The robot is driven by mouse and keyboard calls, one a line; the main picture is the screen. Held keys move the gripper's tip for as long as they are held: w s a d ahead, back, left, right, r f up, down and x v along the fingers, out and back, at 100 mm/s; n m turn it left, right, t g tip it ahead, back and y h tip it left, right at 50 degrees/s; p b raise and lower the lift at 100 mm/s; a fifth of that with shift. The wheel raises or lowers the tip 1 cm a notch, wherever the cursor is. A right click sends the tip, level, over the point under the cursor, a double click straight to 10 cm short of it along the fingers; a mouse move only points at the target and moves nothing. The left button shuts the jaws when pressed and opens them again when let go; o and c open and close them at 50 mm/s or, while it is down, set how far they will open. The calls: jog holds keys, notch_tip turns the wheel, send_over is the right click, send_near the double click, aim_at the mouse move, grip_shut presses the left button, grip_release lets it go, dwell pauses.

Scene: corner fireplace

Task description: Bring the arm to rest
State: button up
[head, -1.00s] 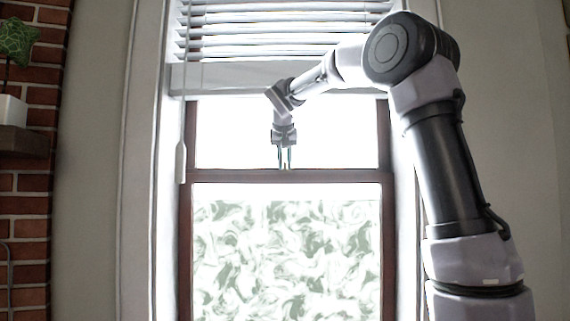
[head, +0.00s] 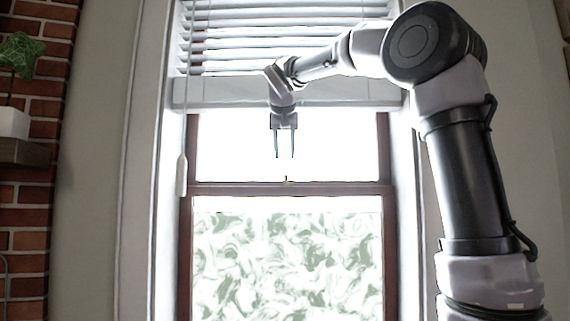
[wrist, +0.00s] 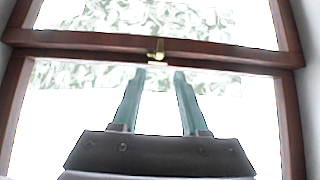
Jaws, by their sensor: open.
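My gripper (head: 284,156) hangs with its fingers pointing down in front of the bright upper window pane in the head view. Its two fingers are apart and nothing is between them. In the wrist view the open fingers (wrist: 160,75) reach toward the dark wooden window rail, with the small brass latch (wrist: 156,50) just beyond the tips. In the head view the latch (head: 286,180) shows as a small piece on the rail, below the fingertips and apart from them.
The window (head: 288,190) has a dark wooden frame and a patterned lower pane. White blinds (head: 250,50) hang behind my arm, with a wand (head: 182,175) at the left. A potted plant (head: 14,122) stands on a shelf (head: 22,153) by the brick wall.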

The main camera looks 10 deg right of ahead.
jog(key=shift+s+r, duration=0.3)
jog(key=shift+s, duration=0.05)
dwell(0.3)
jog(key=s+d+f+y, duration=0.1)
jog(key=s+d+f, duration=0.2)
jog(key=s+f, duration=0.5)
jog(key=s+d+f+m+g+y, duration=0.1)
jog(key=s+d+f, duration=0.2)
jog(key=s+f, duration=0.6)
jog(key=s+d+f+y, duration=0.1)
jog(key=s+d+f, duration=0.3)
jog(key=s+f, duration=0.4)
jog(key=s, duration=0.3)
jog(key=shift+f+m+g+y, duration=0.2)
jog(key=shift+m+g+y, duration=0.1)
jog(key=shift+m+y, duration=0.1)
